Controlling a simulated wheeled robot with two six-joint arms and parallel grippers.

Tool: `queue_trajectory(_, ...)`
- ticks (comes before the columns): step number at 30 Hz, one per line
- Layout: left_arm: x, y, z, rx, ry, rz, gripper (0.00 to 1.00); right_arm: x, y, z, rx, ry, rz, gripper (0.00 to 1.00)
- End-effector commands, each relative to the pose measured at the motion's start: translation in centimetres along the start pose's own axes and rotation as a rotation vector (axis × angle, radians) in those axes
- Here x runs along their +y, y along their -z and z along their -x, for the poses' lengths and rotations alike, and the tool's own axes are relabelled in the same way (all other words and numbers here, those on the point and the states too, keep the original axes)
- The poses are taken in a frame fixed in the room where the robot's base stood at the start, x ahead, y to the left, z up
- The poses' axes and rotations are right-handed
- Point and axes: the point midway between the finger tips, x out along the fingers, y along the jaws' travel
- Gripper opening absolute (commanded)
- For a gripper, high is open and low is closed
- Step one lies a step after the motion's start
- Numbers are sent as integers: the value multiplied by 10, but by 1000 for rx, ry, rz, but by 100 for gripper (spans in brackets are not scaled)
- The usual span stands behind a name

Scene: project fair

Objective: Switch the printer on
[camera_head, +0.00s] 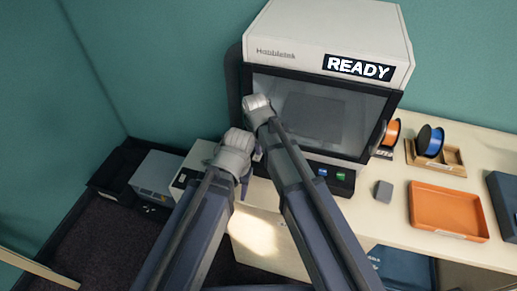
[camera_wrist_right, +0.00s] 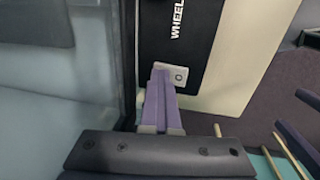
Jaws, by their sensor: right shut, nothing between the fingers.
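The printer (camera_head: 292,52) is a white and black cabinet with a glass front door. A black panel on its top front shows READY (camera_head: 359,67). A blue button (camera_head: 323,172) and a green button (camera_head: 340,176) sit on its lower front. My right gripper (camera_wrist_right: 160,73) is shut and empty in the right wrist view. Its purple fingertips are close to a small pale plate with a round mark (camera_wrist_right: 178,75); I cannot tell whether they touch it. In the head view my right wrist is in front of the printer's left side.
Spools, orange (camera_head: 392,133) and blue (camera_head: 431,140), stand right of the printer. An orange tray (camera_head: 447,210) and a small grey block (camera_head: 384,190) lie on the pale worktop. Grey boxes (camera_head: 158,172) stand at the left. My arms cover much of the front.

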Motion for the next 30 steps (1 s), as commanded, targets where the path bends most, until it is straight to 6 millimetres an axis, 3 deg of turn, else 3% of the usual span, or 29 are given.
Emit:
queue_trajectory(19, 0, 0, 2, 0, 0, 0, 50, -18, -1, 4, 0, 8, 1, 0)
queue_trajectory(30, 0, 0, 3, 0, 0, 0, 50, -16, 0, 5, -1, 4, 0, 0)
